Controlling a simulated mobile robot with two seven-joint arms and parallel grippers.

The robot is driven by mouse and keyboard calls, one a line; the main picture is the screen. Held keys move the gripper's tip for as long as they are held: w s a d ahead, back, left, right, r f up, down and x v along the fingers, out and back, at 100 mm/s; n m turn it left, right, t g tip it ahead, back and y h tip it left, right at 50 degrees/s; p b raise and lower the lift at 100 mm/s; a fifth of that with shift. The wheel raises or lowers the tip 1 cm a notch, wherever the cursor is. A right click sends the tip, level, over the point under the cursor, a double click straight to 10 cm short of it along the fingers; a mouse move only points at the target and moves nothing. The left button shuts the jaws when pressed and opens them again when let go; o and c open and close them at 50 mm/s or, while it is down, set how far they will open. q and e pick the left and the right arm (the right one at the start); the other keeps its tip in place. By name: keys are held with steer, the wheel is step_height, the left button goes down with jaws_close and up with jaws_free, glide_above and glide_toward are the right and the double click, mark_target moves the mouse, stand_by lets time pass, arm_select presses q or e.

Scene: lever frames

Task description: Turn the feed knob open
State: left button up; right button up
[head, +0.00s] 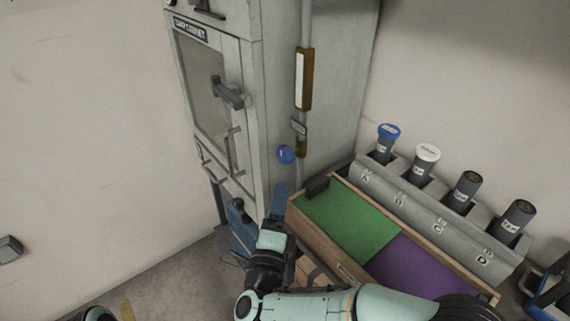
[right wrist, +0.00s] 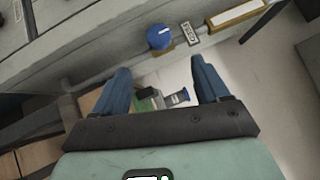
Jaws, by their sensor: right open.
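The feed knob looks to be the round blue knob (head: 285,155) on a pipe along the side of the grey cabinet. In the right wrist view the blue knob (right wrist: 160,37) shows a small white mark on its face. My right gripper (head: 277,198) is just below the knob in the head view. In the right wrist view its two blue fingers (right wrist: 160,70) are spread, with nothing between them. The knob lies beyond the fingertips, apart from them. My left gripper is not in view.
The grey cabinet (head: 315,110) with door handles stands left of the pipe. A wooden tray (head: 293,220) with green and purple sections lies close right of my gripper. Behind it, a grey rack (head: 410,205) holds several dark cylinders. A small label (right wrist: 190,33) sits beside the knob.

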mark_target(284, 160)
steer(key=x, duration=1.1)
steer(key=shift+w+d, duration=0.1)
steer(key=shift+w, duration=0.25)
